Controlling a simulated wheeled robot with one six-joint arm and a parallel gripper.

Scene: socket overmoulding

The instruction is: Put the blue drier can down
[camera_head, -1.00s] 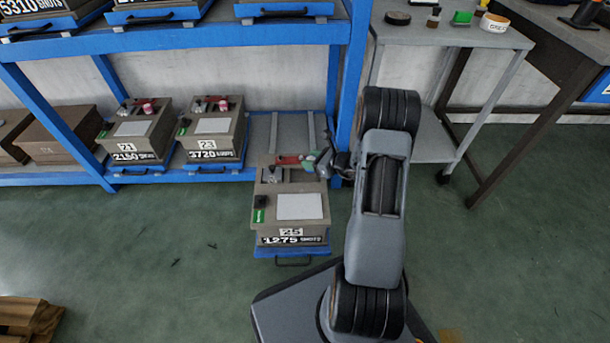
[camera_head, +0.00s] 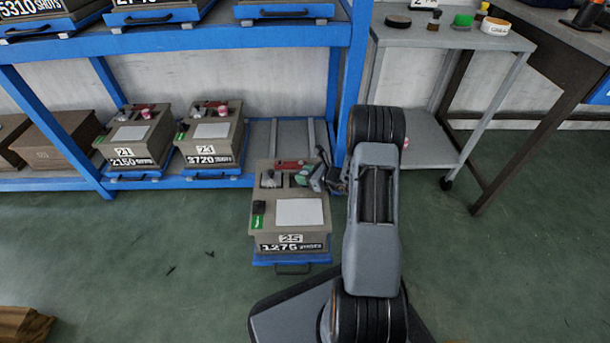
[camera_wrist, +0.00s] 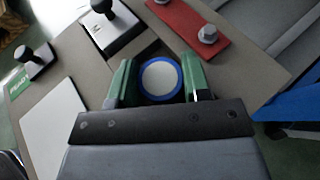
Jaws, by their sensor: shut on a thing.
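The blue drier can (camera_wrist: 160,80) shows in the wrist view as a round white top with a blue rim. It sits between the two green fingers of my gripper (camera_wrist: 158,84), which is shut on it. Below and around it is the top of the box marked 25 (camera_head: 290,222). I cannot tell whether the can touches the box top or how deep it is. In the head view my gripper (camera_head: 307,176) is at the box's far right corner, and the can is too small to make out there.
The box top carries a red plate (camera_wrist: 192,30) with bolts, black knobs (camera_wrist: 102,8) and a white label (camera_wrist: 55,130). The box stands on a blue tray (camera_head: 290,257) pulled out from the blue rack. A grey cart (camera_head: 450,38) stands right of the rack post.

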